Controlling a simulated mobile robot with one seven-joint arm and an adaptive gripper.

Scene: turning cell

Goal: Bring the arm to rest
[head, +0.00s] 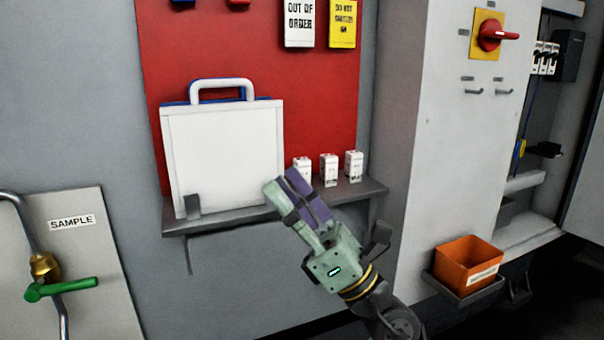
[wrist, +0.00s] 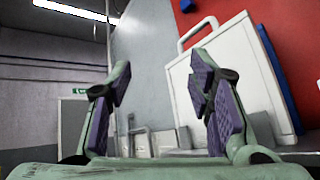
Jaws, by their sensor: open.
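My gripper (head: 300,198) is raised in front of the grey shelf (head: 235,219) on the wall in the head view. Its pale green fingers have purple pads. In the wrist view my gripper (wrist: 160,105) has its two fingers spread wide apart with nothing between them. A white case (head: 222,150) with a white handle stands upright on the shelf, left of my gripper. It also shows in the wrist view (wrist: 245,75), behind the right finger. I cannot tell from these frames whether the arm is moving.
Several small white blocks (head: 328,168) stand on the shelf near my gripper. An orange bin (head: 467,265) sits on a bracket at the right. A red rotary switch (head: 493,35) is on the cabinet. A green valve handle (head: 62,289) is at the lower left.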

